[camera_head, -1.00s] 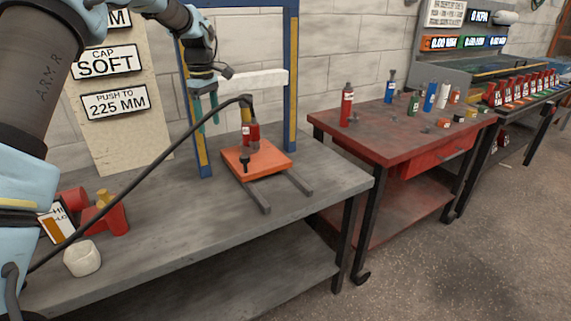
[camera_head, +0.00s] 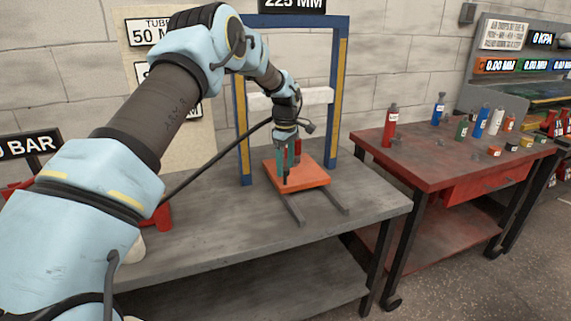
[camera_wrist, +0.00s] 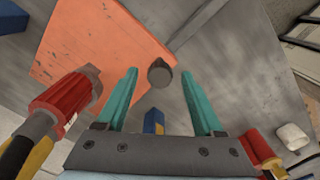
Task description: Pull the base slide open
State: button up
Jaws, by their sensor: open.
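The base slide is an orange plate (camera_head: 312,176) on two grey rails (camera_head: 291,207), under the blue and yellow frame on the grey bench. It also fills the upper left of the wrist view (camera_wrist: 95,45). A dark round knob (camera_wrist: 159,72) stands near the plate's front edge. My gripper (camera_head: 285,165) points down over the front of the plate. In the wrist view its teal fingers (camera_wrist: 158,78) are open, one on each side of the knob, with a visible gap to each. Whether the fingertips are level with the knob I cannot tell.
A red cylinder (camera_wrist: 62,100) with a black hose stands on the plate, left of my fingers in the wrist view. The frame's posts (camera_head: 337,110) rise beside the plate. The rails and bench top (camera_head: 375,203) in front are clear. A red table (camera_head: 428,165) stands at right.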

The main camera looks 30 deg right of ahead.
jog(key=shift+f, duration=0.25)
grip_shut()
dwell(0.4)
dwell(0.9)
